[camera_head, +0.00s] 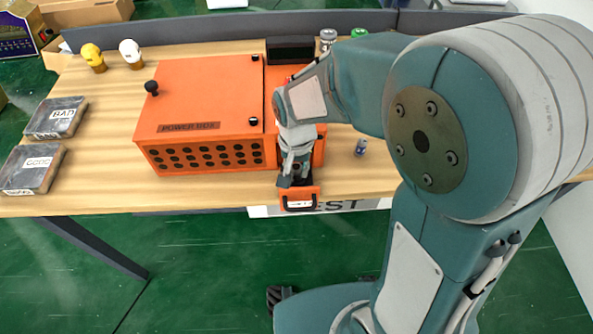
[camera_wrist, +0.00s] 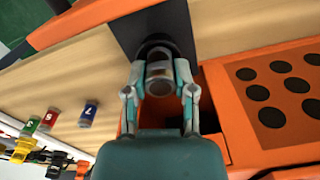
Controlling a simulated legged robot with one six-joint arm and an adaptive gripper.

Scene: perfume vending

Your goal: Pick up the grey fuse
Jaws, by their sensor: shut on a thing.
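The grey fuse (camera_wrist: 160,72) is a short cylinder with a brownish middle, seen between my fingers in the wrist view. My gripper (camera_wrist: 160,85) is shut on it, with one finger on each side. In the head view my gripper (camera_head: 292,178) points down over the open small orange drawer (camera_head: 301,203) at the front of the orange power box (camera_head: 205,105). The fuse is hidden there by my gripper. I cannot tell whether the fuse still touches the drawer.
Boxes marked BAD (camera_head: 57,117) and GOOD (camera_head: 33,168) lie at the left. Yellow (camera_head: 93,57) and white (camera_head: 131,53) bulbs stand behind.

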